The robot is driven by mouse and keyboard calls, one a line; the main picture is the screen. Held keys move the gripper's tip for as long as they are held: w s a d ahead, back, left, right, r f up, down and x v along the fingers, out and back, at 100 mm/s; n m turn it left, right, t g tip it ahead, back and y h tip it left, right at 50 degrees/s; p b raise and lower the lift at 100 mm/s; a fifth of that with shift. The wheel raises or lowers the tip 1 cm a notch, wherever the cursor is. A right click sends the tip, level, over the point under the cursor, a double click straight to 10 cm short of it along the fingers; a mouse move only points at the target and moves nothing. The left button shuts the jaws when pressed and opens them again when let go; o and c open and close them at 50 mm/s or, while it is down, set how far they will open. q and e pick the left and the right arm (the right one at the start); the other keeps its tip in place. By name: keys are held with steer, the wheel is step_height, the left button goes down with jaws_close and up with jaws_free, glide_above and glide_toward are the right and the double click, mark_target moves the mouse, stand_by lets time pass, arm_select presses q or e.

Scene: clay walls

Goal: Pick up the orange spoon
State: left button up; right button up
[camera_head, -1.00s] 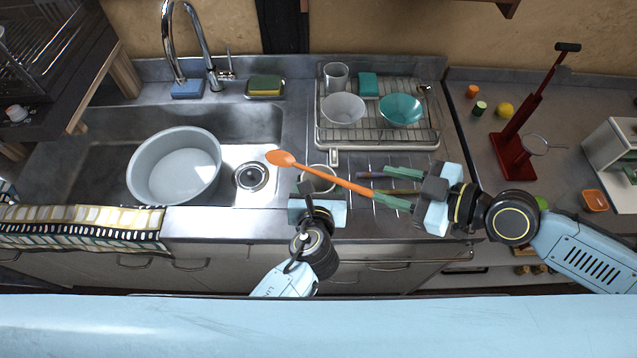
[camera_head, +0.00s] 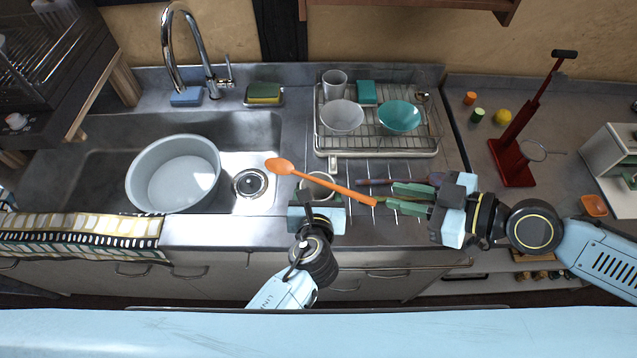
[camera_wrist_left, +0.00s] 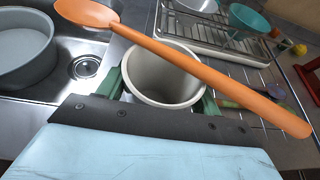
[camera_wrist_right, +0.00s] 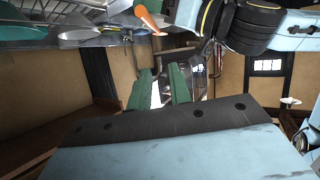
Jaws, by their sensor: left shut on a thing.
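The orange spoon (camera_head: 325,183) lies aslant over the mouth of a pale grey cup (camera_head: 310,190), bowl towards the sink and handle end to the right. In the left wrist view the spoon (camera_wrist_left: 190,65) crosses above the cup (camera_wrist_left: 150,85); I cannot tell whether it touches the rim. My left gripper (camera_head: 318,192) is shut on the cup, its green fingers on either side. My right gripper (camera_head: 395,198) is open, its green fingers apart, just right of the handle end. In the right wrist view the spoon (camera_wrist_right: 148,20) shows beyond the fingers.
A grey basin (camera_head: 140,180) stands in the sink at left. A dish rack (camera_head: 425,150) with bowls and a cup is behind. A purple-handled utensil (camera_head: 375,181) lies near my right fingers. A red stand (camera_head: 512,160) is at right.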

mark_target(354, 193)
steer(key=w+a+f+m+h, duration=0.1)
steer(key=a+f+m, duration=0.1)
steer(key=m, duration=1)
steer(key=w+a+f+m+g+h, duration=0.1)
steer(key=w+a+f+m, duration=0.1)
steer(key=m, duration=1)
steer(key=w+a+f+m+g+h, duration=0.1)
steer(key=w+a+f+m+h, duration=0.1)
steer(key=m, duration=0.9)
steer(key=shift+w+a+f+m, duration=0.2)
steer(key=shift+a+f+m, duration=0.25)
steer(key=shift+f, duration=0.3)
jaws_close()
